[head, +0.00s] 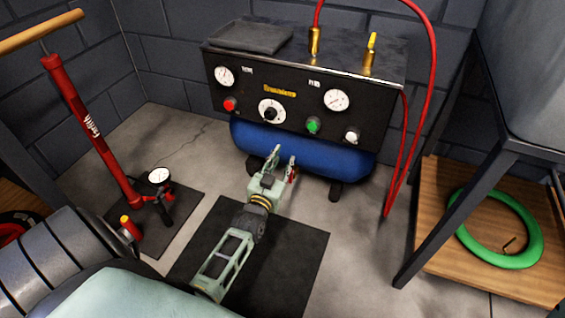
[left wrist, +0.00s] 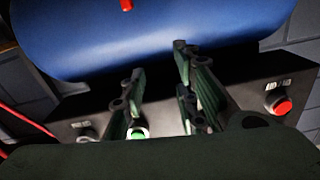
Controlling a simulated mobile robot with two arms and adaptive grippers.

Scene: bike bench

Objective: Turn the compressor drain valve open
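The compressor has a blue tank (head: 300,148) under a black control panel (head: 285,100), against the back wall. A small red part (head: 293,177), which looks like the drain valve handle, shows low at the tank's front, just right of my left gripper (head: 282,157). In the left wrist view, which looks inverted, a red piece (left wrist: 126,4) sits on the blue tank (left wrist: 150,40) at the top edge. My left gripper's fingers (left wrist: 158,82) are spread with nothing between them. They point at the tank and seem apart from the red part. My right gripper is in neither view.
The panel carries a red button (head: 230,104), a green button (head: 313,125) and gauges. A red hose (head: 433,60) loops down on the right. A red floor pump (head: 95,130) stands left. A wooden shelf (head: 430,215) with a green tyre (head: 535,255) is right. A dark mat (head: 300,255) lies in front.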

